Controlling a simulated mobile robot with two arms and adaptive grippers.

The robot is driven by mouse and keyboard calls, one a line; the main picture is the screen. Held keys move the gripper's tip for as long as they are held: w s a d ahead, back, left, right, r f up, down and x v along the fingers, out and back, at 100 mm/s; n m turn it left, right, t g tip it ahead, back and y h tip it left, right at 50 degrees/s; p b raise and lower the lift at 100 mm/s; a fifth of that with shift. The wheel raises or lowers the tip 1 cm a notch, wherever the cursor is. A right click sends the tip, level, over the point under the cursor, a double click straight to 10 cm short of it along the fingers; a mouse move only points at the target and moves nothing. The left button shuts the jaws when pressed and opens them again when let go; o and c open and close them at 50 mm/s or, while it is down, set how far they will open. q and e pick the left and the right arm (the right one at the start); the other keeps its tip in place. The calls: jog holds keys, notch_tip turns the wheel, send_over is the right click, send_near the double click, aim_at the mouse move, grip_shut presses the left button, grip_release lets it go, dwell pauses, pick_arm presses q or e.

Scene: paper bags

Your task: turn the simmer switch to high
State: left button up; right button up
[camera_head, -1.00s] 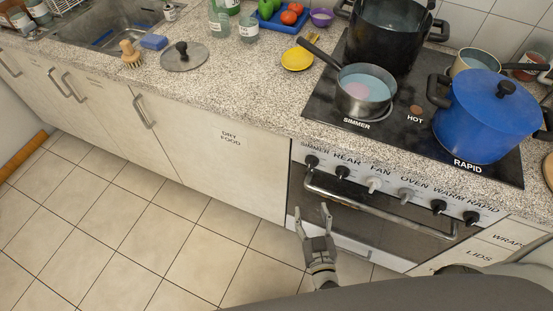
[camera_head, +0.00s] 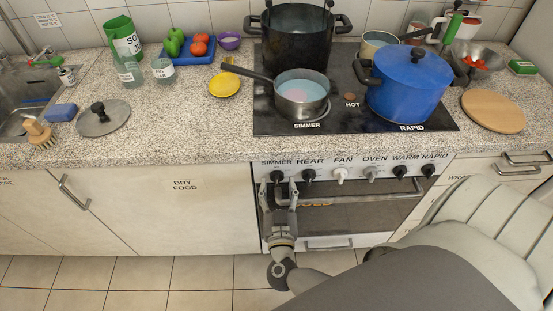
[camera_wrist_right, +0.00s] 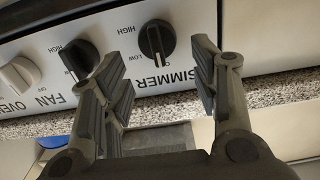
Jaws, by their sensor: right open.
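The simmer switch is a black knob (camera_head: 277,176) at the left end of the oven's control panel, under the word SIMMER. In the right wrist view the panel looks upside down. There the knob (camera_wrist_right: 157,40) lies between my open fingers, with HIGH and LOW printed beside it. My right gripper (camera_head: 279,190) is open and empty, just in front of and below the knob. Its fingers also show in the right wrist view (camera_wrist_right: 157,62), apart from the knob. My left gripper is not in view.
The rear knob (camera_head: 308,175) is close on the right, followed by the white fan knob (camera_head: 340,175). The oven handle (camera_head: 350,197) runs below the panel. A saucepan (camera_head: 302,95) stands on the hob above, its handle pointing left.

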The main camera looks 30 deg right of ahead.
aim_at(277, 181)
jog(key=shift+x, duration=1.55)
jog(key=shift+c, duration=0.2)
jog(key=c, duration=0.9)
